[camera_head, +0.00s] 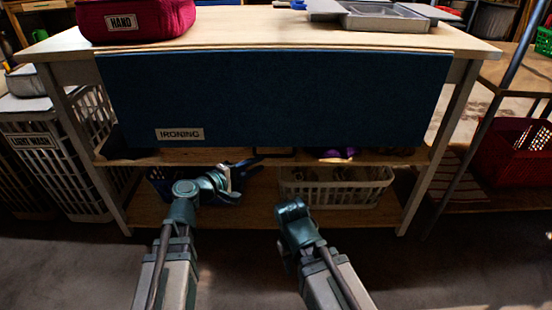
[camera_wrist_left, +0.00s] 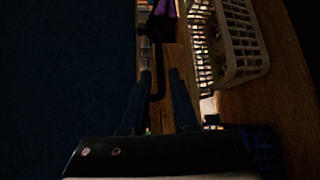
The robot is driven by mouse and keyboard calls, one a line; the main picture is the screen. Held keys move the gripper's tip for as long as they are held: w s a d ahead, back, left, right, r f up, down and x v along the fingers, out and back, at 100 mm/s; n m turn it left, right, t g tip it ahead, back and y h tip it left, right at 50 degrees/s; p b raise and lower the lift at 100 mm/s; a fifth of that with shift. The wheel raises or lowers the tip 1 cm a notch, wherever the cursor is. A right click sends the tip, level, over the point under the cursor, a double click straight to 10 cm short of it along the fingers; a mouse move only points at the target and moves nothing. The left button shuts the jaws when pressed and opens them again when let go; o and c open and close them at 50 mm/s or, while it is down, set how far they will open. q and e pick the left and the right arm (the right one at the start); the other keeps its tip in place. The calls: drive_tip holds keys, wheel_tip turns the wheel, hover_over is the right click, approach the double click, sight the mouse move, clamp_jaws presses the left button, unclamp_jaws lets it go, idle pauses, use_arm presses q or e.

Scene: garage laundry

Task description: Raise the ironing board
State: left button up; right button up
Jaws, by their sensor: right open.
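The ironing board (camera_head: 280,95) is a dark blue panel labelled IRONING, hanging down flat along the table's front. It fills the left of the left wrist view (camera_wrist_left: 65,80). A dark handle-like bar (camera_head: 275,154) shows just below its lower edge; the left wrist view shows a bent dark bar (camera_wrist_left: 164,65). My left gripper (camera_head: 228,178) is below the board's lower edge, left of its middle. Its fingers (camera_wrist_left: 160,72) are apart, with the bar's bent end between them in the picture; contact is unclear. My right gripper (camera_head: 291,210) is open, lower and to the right; its fingertips are hardly visible.
The wooden table (camera_head: 240,28) carries a red HAND basket (camera_head: 135,18) and a grey tray (camera_head: 375,18). Below are a middle shelf and a pale basket (camera_head: 335,188). A LIGHT WASH hamper (camera_head: 40,150) stands left, a red basket (camera_head: 520,150) right. Floor in front is clear.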

sight(274, 157)
use_arm(q)
drive_tip(key=b+x, duration=0.1)
drive_tip(key=x, duration=0.7)
drive_tip(key=shift+w+d, duration=0.1)
drive_tip(key=shift+w, duration=0.1)
clamp_jaws()
idle(1.2)
